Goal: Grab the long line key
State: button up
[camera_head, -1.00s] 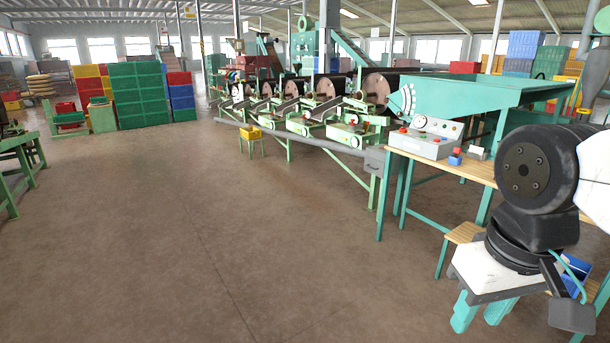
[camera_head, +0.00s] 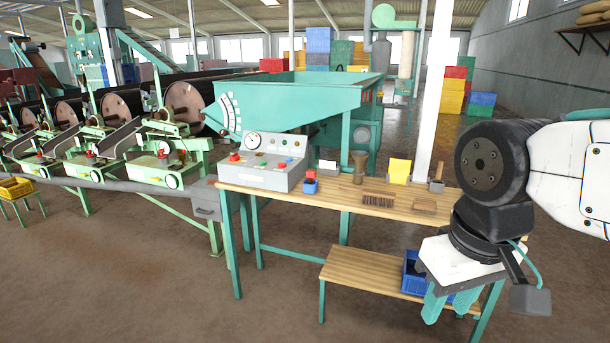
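I cannot make out a long line key in this view; if it lies on the workbench, it is too small or hidden. The wooden workbench (camera_head: 330,194) carries a grey control box (camera_head: 266,168) with a dial and red and green buttons. A small blue block with a red top (camera_head: 310,184) stands beside it. My gripper (camera_head: 449,309) hangs at the right, fingers pointing down, in front of the bench's right end. Its green fingers are apart with nothing seen between them.
A brush (camera_head: 378,200), a funnel-like brown item (camera_head: 358,167), a yellow holder (camera_head: 399,171) and a small block (camera_head: 424,207) sit on the bench. A lower shelf (camera_head: 365,271) bears a blue bin (camera_head: 413,277). Drum machines (camera_head: 125,108) stand left. The front floor is clear.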

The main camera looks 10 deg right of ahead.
aim_at(310, 174)
jog(key=u, duration=0.15)
jog(key=i, duration=0.6)
jog(key=u, duration=1.25)
jog(key=i, duration=1.3)
jog(key=z, duration=0.75)
jog(key=i, duration=0.75)
jog(key=z, duration=0.75)
